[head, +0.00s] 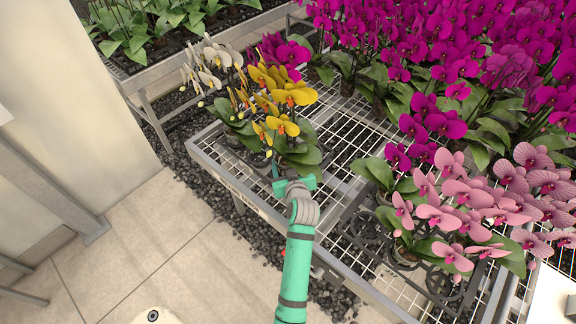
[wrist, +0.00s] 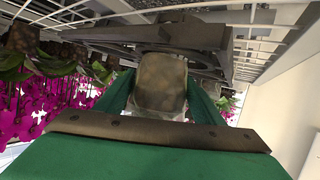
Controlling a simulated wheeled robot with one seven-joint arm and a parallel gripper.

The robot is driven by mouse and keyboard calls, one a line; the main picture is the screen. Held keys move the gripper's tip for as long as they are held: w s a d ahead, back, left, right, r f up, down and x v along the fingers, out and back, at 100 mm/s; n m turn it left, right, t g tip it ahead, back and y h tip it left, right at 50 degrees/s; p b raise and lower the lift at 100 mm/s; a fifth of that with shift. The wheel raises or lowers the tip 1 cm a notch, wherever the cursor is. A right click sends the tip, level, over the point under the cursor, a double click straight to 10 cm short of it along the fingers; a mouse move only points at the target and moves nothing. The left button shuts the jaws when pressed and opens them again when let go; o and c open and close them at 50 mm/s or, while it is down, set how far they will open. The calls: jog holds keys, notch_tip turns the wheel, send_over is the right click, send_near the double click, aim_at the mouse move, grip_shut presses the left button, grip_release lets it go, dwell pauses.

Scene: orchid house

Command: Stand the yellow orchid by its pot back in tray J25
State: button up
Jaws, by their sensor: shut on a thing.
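The yellow orchid (head: 283,98) stands at the near left corner of the wire bench, its flowers hiding most of what lies behind. My gripper (head: 283,172) reaches in low from the front, under its leaves. In the wrist view my gripper (wrist: 160,95) is shut on its pot (wrist: 160,82), a cloudy see-through pot between the two green fingers. A dark tray frame (wrist: 205,38) is close behind the pot. I cannot tell whether the pot sits in it or just before it. No J25 label is readable.
White orchids (head: 205,60) stand close behind on the left. Magenta orchids (head: 440,50) fill the back of the bench. Pink orchids (head: 450,205) stand at right beside a dark tray (head: 362,232) with empty places. The wire mesh (head: 345,140) between is partly bare.

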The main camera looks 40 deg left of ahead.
jog(key=o, duration=2.1)
jog(key=shift+s+f, duration=0.15)
jog(key=shift+f, duration=0.5)
jog(key=shift+s+d+r, duration=0.3)
jog(key=shift+d, duration=0.1)
jog(key=v, duration=1.1)
jog(key=shift+r, duration=0.2)
jog(key=shift+w, duration=0.1)
